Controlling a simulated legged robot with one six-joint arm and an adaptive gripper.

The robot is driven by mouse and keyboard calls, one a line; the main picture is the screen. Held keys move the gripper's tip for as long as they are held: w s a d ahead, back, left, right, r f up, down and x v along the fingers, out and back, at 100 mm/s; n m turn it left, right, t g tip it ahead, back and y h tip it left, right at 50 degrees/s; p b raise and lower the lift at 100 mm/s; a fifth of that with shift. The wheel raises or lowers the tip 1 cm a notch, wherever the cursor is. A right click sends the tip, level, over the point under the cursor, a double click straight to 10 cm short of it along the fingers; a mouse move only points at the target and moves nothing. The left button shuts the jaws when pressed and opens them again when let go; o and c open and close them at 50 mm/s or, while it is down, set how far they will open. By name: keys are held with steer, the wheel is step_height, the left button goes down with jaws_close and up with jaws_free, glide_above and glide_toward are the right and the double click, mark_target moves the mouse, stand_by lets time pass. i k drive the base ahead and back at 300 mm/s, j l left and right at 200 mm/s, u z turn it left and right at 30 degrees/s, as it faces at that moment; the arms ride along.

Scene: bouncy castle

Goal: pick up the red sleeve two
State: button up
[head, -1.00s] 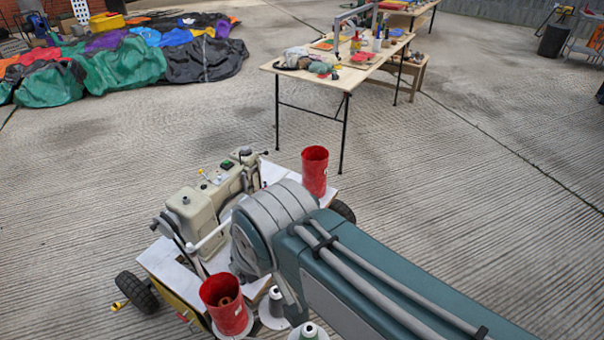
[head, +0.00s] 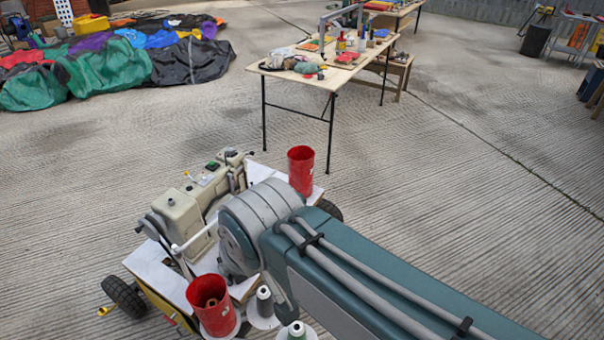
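Two red cylindrical sleeves stand upright on a wheeled cart with a white top (head: 160,262). The near red sleeve (head: 217,312) is at the cart's front corner; its top is open and something brown shows inside. The far red sleeve (head: 301,165) stands at the cart's back right corner, just behind my arm. I cannot tell which one is sleeve two. My grey and teal arm reaches over the cart's right side and hides part of its top. My gripper is out of view, so its opening and anything in it are hidden.
A beige sewing machine (head: 182,220) fills the cart's left side. Thread cones (head: 264,302) stand beside the near sleeve. A work table (head: 300,78) with tools stands behind, and crumpled coloured fabric (head: 110,68) lies at the upper left. The concrete floor (head: 450,190) on the right is clear.

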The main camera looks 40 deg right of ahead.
mark_target(301, 157)
steer(key=k+l+u, duration=0.1)
steer(key=l, duration=0.35)
steer(key=k+l+u, duration=0.1)
steer(key=l, duration=0.3)
steer(key=k+l+u, duration=0.1)
steer(key=l, duration=0.35)
steer(key=k+l, duration=0.15)
steer(key=l, duration=0.25)
steer(key=k+l+u, duration=0.15)
steer(key=l, duration=0.25)
steer(key=i+l+u, duration=0.1)
steer(key=l, duration=0.25)
steer(key=i+l+u, duration=0.15)
steer(key=l, duration=0.2)
steer(key=i+l+u, duration=0.1)
steer(key=l, duration=0.25)
steer(key=i+l+u, duration=0.15)
steer(key=l, duration=0.25)
steer(key=i+l+u, duration=0.1)
steer(key=i+l, duration=0.45)
